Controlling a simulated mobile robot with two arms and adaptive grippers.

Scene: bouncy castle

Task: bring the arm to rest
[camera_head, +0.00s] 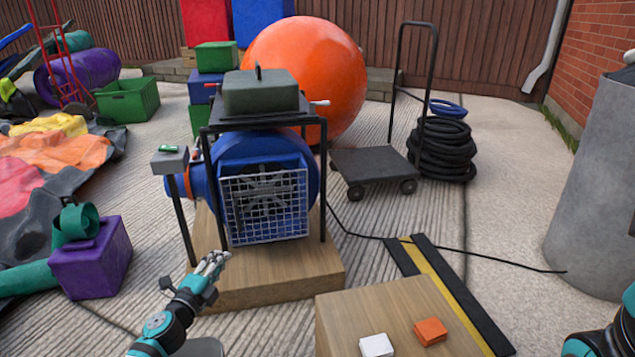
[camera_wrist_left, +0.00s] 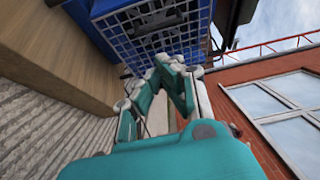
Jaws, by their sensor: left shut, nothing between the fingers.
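My left gripper (camera_head: 218,261) is shut and empty, in front of the blue blower (camera_head: 252,150) and its white wire grille (camera_head: 264,208). It appears low, near the left front corner of the wooden block (camera_head: 275,280) under the blower. In the left wrist view, the closed fingers (camera_wrist_left: 170,62) point toward the grille (camera_wrist_left: 155,25), with the wooden block (camera_wrist_left: 65,55) on the left. I cannot tell the exact gap between fingertips and grille. Only part of my right arm shows in the lower right corner of the head view, without its gripper.
A wooden box (camera_head: 385,310) in front holds a white block (camera_head: 376,345) and an orange block (camera_head: 430,331). A purple box (camera_head: 90,262) stands on the left. A flat trolley (camera_head: 372,165) stands behind right. A black cable (camera_head: 490,262) crosses the concrete.

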